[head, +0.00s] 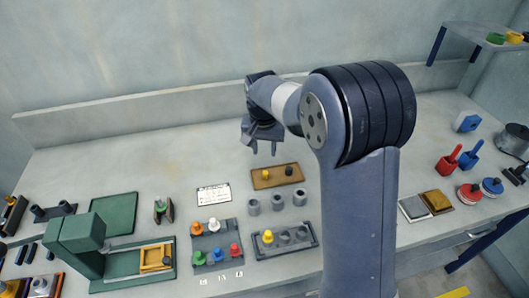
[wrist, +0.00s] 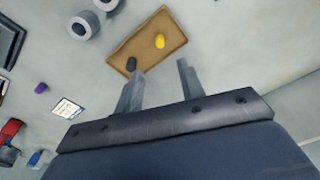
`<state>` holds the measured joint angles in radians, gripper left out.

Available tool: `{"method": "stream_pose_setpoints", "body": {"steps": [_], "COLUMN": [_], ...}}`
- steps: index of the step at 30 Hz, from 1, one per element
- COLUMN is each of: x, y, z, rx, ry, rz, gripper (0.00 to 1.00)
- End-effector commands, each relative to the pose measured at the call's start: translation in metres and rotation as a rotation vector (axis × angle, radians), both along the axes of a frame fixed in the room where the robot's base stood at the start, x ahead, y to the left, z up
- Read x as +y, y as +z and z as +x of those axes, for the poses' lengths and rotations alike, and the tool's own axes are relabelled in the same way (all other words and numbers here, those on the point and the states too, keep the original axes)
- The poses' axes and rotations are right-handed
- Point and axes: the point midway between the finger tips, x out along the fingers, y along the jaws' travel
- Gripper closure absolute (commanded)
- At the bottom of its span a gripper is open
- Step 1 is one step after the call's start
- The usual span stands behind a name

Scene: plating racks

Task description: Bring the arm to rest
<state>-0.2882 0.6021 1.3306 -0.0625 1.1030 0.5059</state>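My gripper (head: 263,148) hangs above the bench, up and behind the small brown tray in the head view. In the wrist view my gripper (wrist: 160,70) has its two fingers apart with nothing between them. The brown tray (wrist: 133,44) lies beyond the fingertips there and bears a yellow piece (wrist: 159,41) and a black piece (wrist: 131,64). The same tray (head: 277,184) shows in the head view below the gripper, clear of it. My raised arm hides part of the bench at the middle right.
A grey rack (head: 216,240) holds coloured pieces; another rack (head: 285,250) stands beside it. Several grey cups (head: 253,207) stand behind it. A green press (head: 78,237) is at left. Red (head: 449,164) and blue (head: 470,158) holders stand at right. The back bench strip is clear.

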Motion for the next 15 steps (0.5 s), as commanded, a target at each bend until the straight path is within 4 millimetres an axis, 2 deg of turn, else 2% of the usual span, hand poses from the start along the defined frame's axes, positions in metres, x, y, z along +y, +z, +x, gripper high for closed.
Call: {"method": "stream_pose_setpoints", "body": {"steps": [9, 15], "x": [0.000, -0.001], "y": [-0.003, -0.025], "z": [0.000, 0.003], "rx": [0.001, 0.004], "ry": [0.000, 0.000], "rz": [0.000, -0.001], "gripper": [0.63, 0.63]}}
